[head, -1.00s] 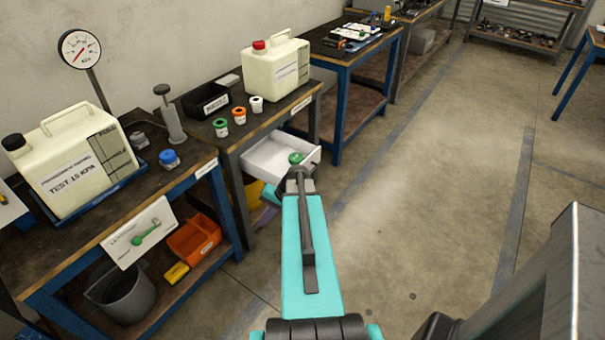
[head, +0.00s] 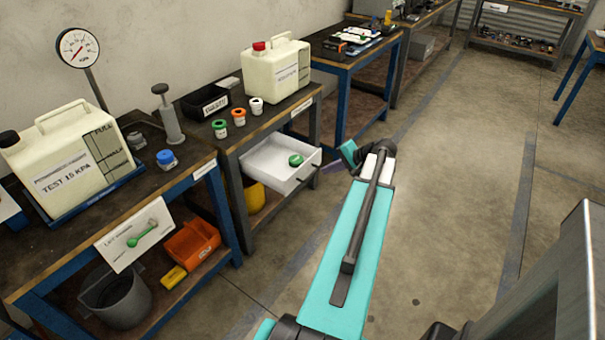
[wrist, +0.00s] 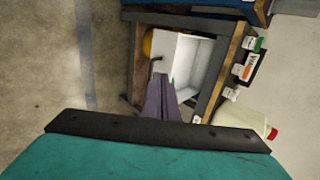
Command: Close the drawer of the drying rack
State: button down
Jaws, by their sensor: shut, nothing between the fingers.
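My gripper (head: 327,168) is just to the right of the drawer front in the head view, partly hidden by my arm. In the wrist view its purple fingers (wrist: 160,82) are together and empty, overlapping the drawer front near the handle. I cannot tell whether they touch it.
The middle bench top (head: 262,125) carries a cream canister (head: 275,68), a black bin (head: 206,102) and several small capped pots. A yellow container (head: 255,198) sits below the drawer. The left bench holds another canister (head: 70,160). The floor (head: 450,190) at right is clear.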

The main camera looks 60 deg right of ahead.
jog(key=shift+w, duration=0.1)
jog(key=p, duration=0.1)
send_near(296, 174)
notch_tip(296, 174, down, 3)
jog(key=shift+w+f+p, duration=0.2)
jog(key=shift+w+p, duration=0.1)
jog(key=shift+w, duration=0.7)
jog(key=shift+w+f+p, duration=0.15)
jog(key=shift+w+p, duration=0.1)
jog(key=shift+w, duration=0.7)
